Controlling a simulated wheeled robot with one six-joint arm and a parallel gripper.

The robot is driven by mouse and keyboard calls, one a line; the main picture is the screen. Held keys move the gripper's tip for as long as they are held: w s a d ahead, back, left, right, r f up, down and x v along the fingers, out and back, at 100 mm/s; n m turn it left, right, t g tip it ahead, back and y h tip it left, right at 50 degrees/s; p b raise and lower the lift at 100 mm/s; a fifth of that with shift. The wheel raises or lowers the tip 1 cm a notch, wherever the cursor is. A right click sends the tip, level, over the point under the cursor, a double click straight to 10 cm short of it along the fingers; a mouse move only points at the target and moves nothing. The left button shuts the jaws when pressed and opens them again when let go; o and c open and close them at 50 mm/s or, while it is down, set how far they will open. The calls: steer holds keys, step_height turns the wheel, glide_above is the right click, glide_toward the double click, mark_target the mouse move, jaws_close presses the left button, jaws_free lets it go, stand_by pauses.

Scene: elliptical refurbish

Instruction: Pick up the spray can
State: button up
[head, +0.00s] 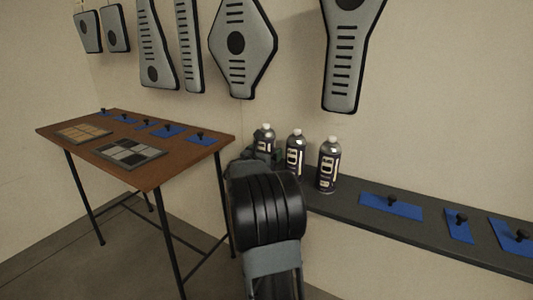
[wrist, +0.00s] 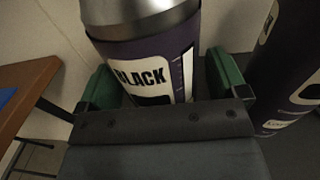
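Three spray cans with silver shoulders, dark purple labels and pale caps stand upright in a row on the dark shelf (head: 345,202). They are the left can (head: 265,138), the middle can (head: 295,157) and the right can (head: 328,168). My gripper (head: 264,156) is at the left can, whose lower part is hidden behind my arm. In the wrist view, a can marked "BLACK" (wrist: 150,75) is between the green fingers of my gripper (wrist: 163,85). The fingers are apart, with a narrow gap on the right side. The can's base is hidden by the gripper body.
Another can (wrist: 285,70) stands close to the right finger. A brown table (head: 180,172) with blue mats and two tiled squares is at left. More blue mats with black knobs (head: 392,203) lie along the shelf's right. Grey panels (head: 243,45) hang on the wall above.

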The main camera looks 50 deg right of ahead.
mark_target(262, 146)
steer(key=c, duration=0.9)
steer(key=shift+r, duration=0.1)
steer(key=shift+r, duration=0.45)
step_height(262, 146, up, 2)
steer(key=shift+r+p, duration=0.1)
steer(key=shift+p, duration=0.6)
steer(key=s+a+r, duration=0.1)
steer(key=r, duration=0.1)
steer(key=s+a+r+p, duration=0.1)
steer(key=s+r+p, duration=0.1)
steer(key=r, duration=0.1)
steer(key=shift+s+a+r, duration=0.25)
steer(key=shift+a+r, duration=0.1)
steer(key=shift+a, duration=0.05)
steer(key=shift+s+a+r+p, duration=0.4)
steer(key=shift+s+a+r, duration=0.3)
steer(key=shift+s+a, duration=0.45)
steer(key=shift+s+a+r+p, duration=0.35)
steer(key=shift+s+a+r, duration=0.4)
steer(key=shift+s, duration=0.6)
steer(key=shift+s+a+r+p, duration=0.4)
steer(key=shift+s+a+r, duration=0.2)
steer(key=shift+s+a, duration=0.55)
